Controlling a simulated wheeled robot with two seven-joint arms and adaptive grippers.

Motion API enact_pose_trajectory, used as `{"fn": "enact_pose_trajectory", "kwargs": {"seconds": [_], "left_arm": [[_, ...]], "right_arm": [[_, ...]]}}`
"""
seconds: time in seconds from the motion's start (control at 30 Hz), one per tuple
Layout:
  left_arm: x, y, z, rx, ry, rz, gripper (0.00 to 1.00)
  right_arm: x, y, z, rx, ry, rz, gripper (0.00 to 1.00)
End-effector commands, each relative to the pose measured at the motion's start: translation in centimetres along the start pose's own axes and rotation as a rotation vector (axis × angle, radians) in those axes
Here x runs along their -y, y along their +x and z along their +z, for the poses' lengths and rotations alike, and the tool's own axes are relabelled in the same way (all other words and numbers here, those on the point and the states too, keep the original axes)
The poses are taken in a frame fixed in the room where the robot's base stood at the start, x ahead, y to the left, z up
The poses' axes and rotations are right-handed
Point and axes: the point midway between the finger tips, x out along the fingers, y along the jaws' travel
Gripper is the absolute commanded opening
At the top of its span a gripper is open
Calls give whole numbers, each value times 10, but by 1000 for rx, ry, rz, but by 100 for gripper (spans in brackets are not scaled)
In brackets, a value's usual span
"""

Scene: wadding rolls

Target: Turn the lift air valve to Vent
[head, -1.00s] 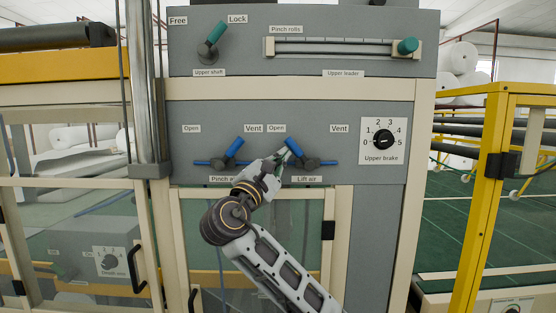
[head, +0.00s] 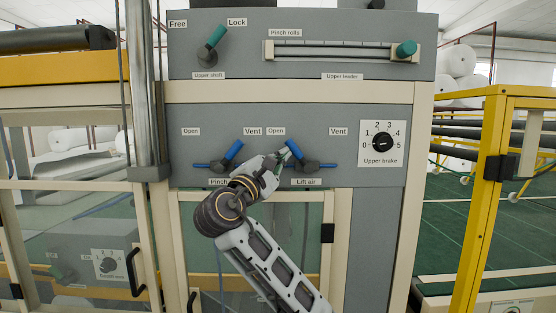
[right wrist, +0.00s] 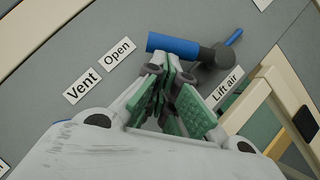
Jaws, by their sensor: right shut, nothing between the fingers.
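The lift air valve is a blue lever (head: 294,148) on a dark hub above the Lift air label (head: 306,182). Its handle leans up and left, towards the Open label (head: 276,132); the Vent label (head: 339,132) is to its right. My right gripper (head: 284,156) is shut and empty at the left side of this handle. In the right wrist view the closed fingertips (right wrist: 157,70) are close beside the blue handle (right wrist: 172,44); I cannot tell whether they touch it. My left gripper is not in view.
The pinch air valve (head: 234,150) is just left of my right gripper, its blue handle leaning towards its Vent label. The upper brake dial (head: 383,143) is to the right. The panel between the lift air lever and the dial is clear.

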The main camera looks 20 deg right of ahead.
Motion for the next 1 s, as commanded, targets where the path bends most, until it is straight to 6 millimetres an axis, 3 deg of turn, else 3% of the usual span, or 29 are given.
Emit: {"fn": "enact_pose_trajectory", "kwargs": {"seconds": [0.5,1.0], "left_arm": [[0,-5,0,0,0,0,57],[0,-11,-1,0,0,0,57]], "right_arm": [[-12,12,19,1,225,-151,0],[-15,33,50,1,219,-146,0]]}}
